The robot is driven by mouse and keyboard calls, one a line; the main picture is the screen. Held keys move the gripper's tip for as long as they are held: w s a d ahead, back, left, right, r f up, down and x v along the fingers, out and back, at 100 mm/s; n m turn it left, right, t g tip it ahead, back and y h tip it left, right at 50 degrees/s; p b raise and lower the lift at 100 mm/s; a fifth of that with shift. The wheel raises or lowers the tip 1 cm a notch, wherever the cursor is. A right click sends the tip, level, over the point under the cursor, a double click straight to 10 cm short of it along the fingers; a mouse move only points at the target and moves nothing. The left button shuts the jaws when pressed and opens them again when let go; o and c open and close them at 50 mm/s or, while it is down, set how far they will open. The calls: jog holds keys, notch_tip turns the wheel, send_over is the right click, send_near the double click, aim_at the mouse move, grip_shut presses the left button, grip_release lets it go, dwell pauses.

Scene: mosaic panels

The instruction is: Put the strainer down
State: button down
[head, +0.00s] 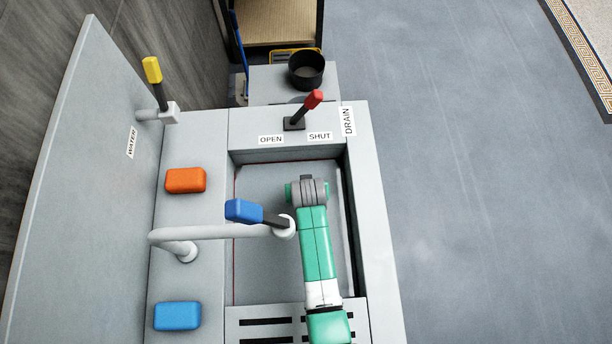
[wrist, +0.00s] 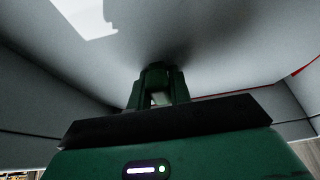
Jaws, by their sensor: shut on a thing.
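My gripper (wrist: 157,88) shows in the wrist view with its dark green fingers close together, shut on a small pale piece (wrist: 160,99) between them. I take this piece to be part of the strainer; the rest of it is hidden, and I cannot tell its shape. A broad grey surface lies beyond the fingertips, with a dark shadow around them. In the head view my green arm reaches down into the sink basin (head: 265,190), and the arm hides my gripper. No strainer shows clearly in the head view.
A white spout (head: 215,232) with a blue-handled lever (head: 243,211) crosses the basin close to my arm. A red drain lever (head: 313,100) stands behind. A slotted grate (head: 262,322) is in front. Orange (head: 186,180) and blue (head: 177,316) blocks lie left; a black pot (head: 306,69) stands behind.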

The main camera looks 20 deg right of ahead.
jog(key=c, duration=1.3)
grip_release()
jog(key=shift+r, duration=0.25)
jog(key=p+v, duration=0.1)
jog(key=v, duration=0.2)
jog(key=shift+r, duration=0.1)
jog(key=s+a, duration=0.1)
jog(key=s, duration=0.2)
jog(key=s+a+p, duration=0.1)
jog(key=s+a, duration=0.1)
jog(key=s, duration=0.2)
jog(key=s+a, duration=0.1)
jog(key=s, duration=0.3)
jog(key=shift+s+a+f+p, duration=0.1)
jog(key=shift+a+f+p, duration=0.1)
jog(key=shift+f+p, duration=0.1)
